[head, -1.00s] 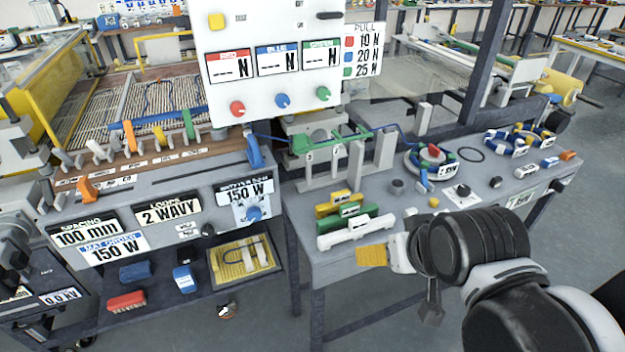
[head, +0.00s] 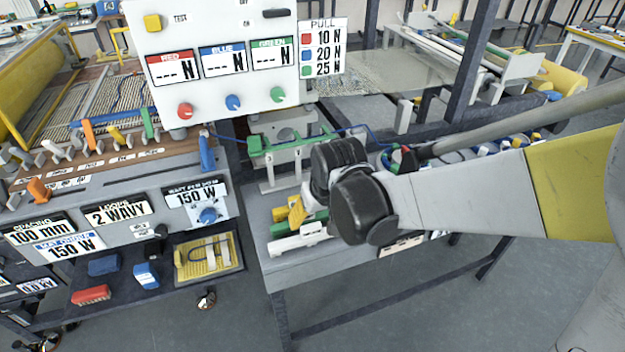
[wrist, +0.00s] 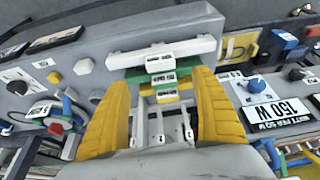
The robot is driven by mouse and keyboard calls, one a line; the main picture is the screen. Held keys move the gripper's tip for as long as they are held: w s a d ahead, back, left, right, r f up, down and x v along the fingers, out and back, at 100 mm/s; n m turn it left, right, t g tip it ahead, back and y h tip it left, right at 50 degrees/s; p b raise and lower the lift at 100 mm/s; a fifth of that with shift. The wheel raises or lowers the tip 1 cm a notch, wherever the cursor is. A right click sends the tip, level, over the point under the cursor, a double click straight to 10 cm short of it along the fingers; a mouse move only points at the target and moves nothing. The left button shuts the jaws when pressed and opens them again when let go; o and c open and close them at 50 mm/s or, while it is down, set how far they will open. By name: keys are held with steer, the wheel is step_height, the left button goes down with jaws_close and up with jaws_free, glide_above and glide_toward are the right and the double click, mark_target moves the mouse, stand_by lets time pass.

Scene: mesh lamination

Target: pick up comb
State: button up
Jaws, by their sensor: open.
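Three comb-like bars lie side by side on the grey bench: a white one (head: 298,238) nearest the front edge, a green one (head: 314,222) behind it and a yellow one (head: 279,213) at the back. In the wrist view the white bar (wrist: 150,52) spans ahead of the fingertips, with the green bar (wrist: 158,66) and part of the yellow bar (wrist: 172,97) between the fingers. Their labels are unreadable. My gripper (wrist: 162,77) is open and empty, its yellow fingers apart above the bars. In the head view my arm mostly hides it.
A green-topped fixture (head: 290,144) with grey uprights stands behind the bars. A sign panel (head: 222,100) rises at the back. A lower shelf at left holds a yellow tray (head: 236,262), a red brush-like block (head: 91,294) and blue items.

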mark_target(312, 227)
steer(key=x, duration=0.3)
steer(key=shift+a+b, duration=0.1)
steer(key=shift+b, duration=0.3)
steer(key=b+x, duration=0.3)
steer(key=x, duration=0.2)
steer(key=shift+f, duration=0.4)
steer(key=shift+r, duration=0.1)
steer(key=shift+c, duration=0.5)
steer(key=c, duration=1.3)
